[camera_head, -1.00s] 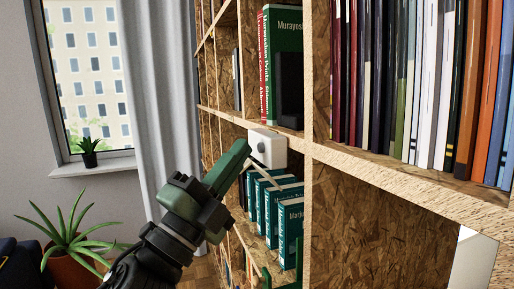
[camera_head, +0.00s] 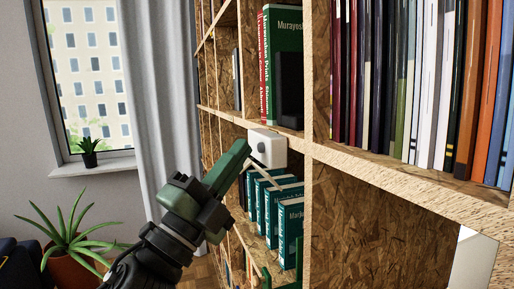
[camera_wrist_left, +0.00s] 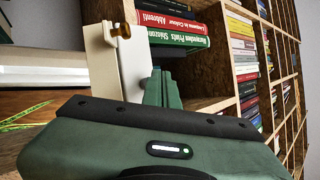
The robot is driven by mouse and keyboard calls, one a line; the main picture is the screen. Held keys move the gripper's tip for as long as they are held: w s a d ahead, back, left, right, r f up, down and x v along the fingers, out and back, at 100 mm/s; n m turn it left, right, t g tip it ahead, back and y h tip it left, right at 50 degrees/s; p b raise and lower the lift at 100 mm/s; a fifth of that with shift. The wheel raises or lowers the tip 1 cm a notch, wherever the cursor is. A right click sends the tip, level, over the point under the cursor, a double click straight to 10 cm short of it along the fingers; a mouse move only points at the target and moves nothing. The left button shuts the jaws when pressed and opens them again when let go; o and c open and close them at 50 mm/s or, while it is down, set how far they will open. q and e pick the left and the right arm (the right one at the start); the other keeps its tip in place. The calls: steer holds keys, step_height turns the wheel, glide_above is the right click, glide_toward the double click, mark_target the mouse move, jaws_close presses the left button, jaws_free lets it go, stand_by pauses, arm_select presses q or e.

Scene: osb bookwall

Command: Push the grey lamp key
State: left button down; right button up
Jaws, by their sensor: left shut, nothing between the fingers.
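A small white box (camera_head: 268,148) is fixed at the edge of a shelf board. A small round grey key (camera_head: 261,147) shows on its front face. My left gripper (camera_head: 243,147) is shut and empty, its green fingertips pointing up toward the box. The tips are just left of the grey key in the head view; I cannot tell whether they touch the box. In the left wrist view, the shut fingertips (camera_wrist_left: 157,82) are beside the white box (camera_wrist_left: 118,65), which has a brass-coloured knob (camera_wrist_left: 121,30). The grey key is not clear there. My right gripper is not identifiable.
The chipboard bookshelf (camera_head: 400,180) fills the right side. Green and red books (camera_head: 283,60) stand above the box, teal books (camera_head: 290,225) below it. A potted plant (camera_head: 70,240) stands at the left. Dark green shapes at the bottom edge are unclear.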

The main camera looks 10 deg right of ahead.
arm_select(q)
steer(key=shift+d, duration=0.1)
stand_by(0.3)
steer(key=shift+d, duration=0.4)
steer(key=shift+a, duration=0.5)
steer(key=s+a, duration=0.1)
steer(key=a, duration=0.5)
stand_by(0.5)
steer(key=shift+s, duration=0.1)
